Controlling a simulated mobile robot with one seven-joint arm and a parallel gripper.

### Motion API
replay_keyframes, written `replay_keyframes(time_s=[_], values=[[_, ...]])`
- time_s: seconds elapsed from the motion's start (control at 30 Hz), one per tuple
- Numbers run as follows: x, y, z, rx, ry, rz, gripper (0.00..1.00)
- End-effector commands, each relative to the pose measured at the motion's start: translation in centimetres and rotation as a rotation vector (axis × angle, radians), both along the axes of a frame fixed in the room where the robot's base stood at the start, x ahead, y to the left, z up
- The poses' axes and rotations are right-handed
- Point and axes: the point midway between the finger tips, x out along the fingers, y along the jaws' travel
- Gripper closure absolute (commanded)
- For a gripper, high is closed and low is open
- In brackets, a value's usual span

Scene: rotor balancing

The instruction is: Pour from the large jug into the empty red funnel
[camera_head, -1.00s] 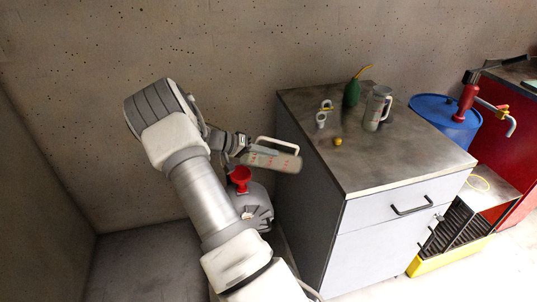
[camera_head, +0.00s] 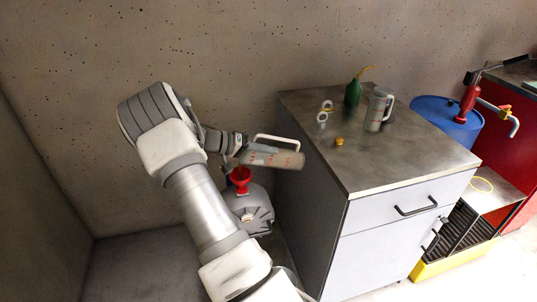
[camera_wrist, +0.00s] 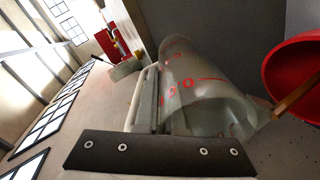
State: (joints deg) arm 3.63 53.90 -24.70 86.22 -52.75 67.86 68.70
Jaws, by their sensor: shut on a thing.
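The large jug (camera_head: 272,157) is clear with red markings and lies tipped almost on its side, its handle uppermost. My gripper (camera_head: 238,144) is shut on it at its left end; the exact grip is partly hidden. The red funnel (camera_head: 240,176) stands upright in a grey container (camera_head: 256,207), just below the jug's left end. In the wrist view the jug (camera_wrist: 195,90) fills the middle and the funnel (camera_wrist: 285,75) is at the right edge. A brown strip, apparently a stream of liquid, runs between the jug's lip and the funnel.
A grey cabinet (camera_head: 395,228) stands close right of the jug. On its top are a green bottle (camera_head: 352,93), a smaller jug (camera_head: 378,109), white rings (camera_head: 322,117) and a small yellow item (camera_head: 339,141). A blue drum (camera_head: 440,112) stands beyond. Bare wall lies behind.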

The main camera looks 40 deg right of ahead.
Motion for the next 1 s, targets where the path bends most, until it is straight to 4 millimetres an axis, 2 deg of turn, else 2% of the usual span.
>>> replay_keyframes(time_s=[0.67,1.0], values=[[0.19,0.16,0.02,-0.035,0.016,0.002,1.0],[0.16,0.22,0.68,-0.056,0.028,-0.001,1.0]])
